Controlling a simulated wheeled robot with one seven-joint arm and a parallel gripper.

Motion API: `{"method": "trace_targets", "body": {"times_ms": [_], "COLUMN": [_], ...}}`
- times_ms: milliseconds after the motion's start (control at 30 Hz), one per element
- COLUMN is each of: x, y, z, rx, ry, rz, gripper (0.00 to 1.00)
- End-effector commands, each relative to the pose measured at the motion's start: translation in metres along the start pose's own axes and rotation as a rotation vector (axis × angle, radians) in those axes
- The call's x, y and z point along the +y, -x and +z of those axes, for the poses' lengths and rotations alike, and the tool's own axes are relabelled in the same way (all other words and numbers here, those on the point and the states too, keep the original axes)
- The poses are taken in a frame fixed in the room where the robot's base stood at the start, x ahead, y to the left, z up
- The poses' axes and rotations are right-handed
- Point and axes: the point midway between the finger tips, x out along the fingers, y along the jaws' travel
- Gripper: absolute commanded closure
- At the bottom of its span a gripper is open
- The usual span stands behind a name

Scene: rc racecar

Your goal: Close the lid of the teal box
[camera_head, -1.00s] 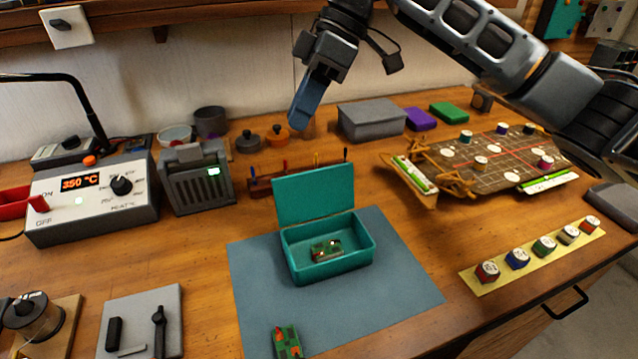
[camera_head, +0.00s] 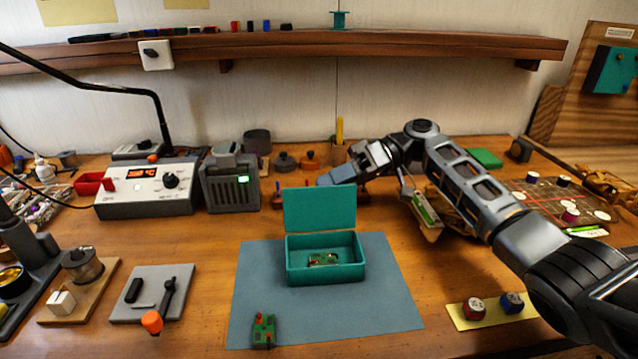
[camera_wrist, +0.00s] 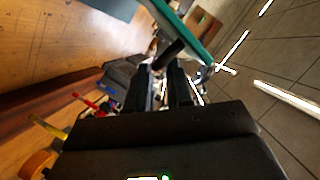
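The teal box (camera_head: 325,270) stands on the blue-grey mat with its lid (camera_head: 319,209) raised upright at the back edge. A small green circuit board (camera_head: 322,260) lies inside the box. My gripper (camera_head: 338,176) is behind the lid, near its upper right corner, pointing left. In the wrist view, the two dark fingers of my gripper (camera_wrist: 160,88) show a narrow gap with nothing seen held between them. A teal edge (camera_wrist: 182,28), apparently the lid, lies just beyond the fingertips. I cannot tell whether they touch.
The mat (camera_head: 390,305) holds another green board (camera_head: 263,330) at front left. Behind the box are a tool rack (camera_head: 281,197) and orange-topped jar (camera_head: 309,160). A soldering station (camera_head: 145,190) and grey case (camera_head: 230,180) stand left. The mat right of the box is clear.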

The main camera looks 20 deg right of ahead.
Motion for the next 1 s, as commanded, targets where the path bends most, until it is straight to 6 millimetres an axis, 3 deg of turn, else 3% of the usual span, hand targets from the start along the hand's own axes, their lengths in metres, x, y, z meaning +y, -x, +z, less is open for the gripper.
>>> {"method": "trace_targets", "body": {"times_ms": [200, 533, 767, 1000], "x": [-0.001, 0.000, 0.000, 0.000], "y": [-0.022, -0.025, -0.025, -0.025], "z": [-0.001, 0.000, 0.000, 0.000], "rx": [-0.001, -0.001, -0.001, -0.001], "ry": [0.000, 0.001, 0.001, 0.001], "rz": [0.001, 0.001, 0.001, 0.001], "gripper": [0.79, 0.79, 1.00, 1.00]}}
